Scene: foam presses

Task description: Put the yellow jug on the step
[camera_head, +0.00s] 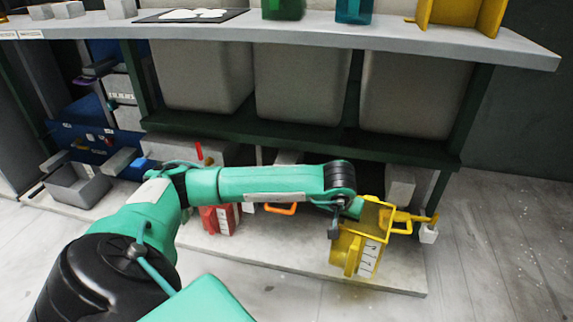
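The yellow jug (367,248), with a white scale label, is over the front right part of the low grey step (285,262). It looks tilted, with its yellow handle to the right. Its lower edge is close to the step's front part; I cannot tell whether it touches. My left arm reaches across from the left, and my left gripper (343,218) is at the jug's upper left side. The fingers are small and partly hidden, so I cannot tell if they are shut on the jug. My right gripper is not in view.
A red jug (217,220) and an orange-handled item (283,209) stand on the step behind my arm. Grey bins (300,85) hang under the bench top (300,27). A grey open box (77,185) is at left. Floor at right is clear.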

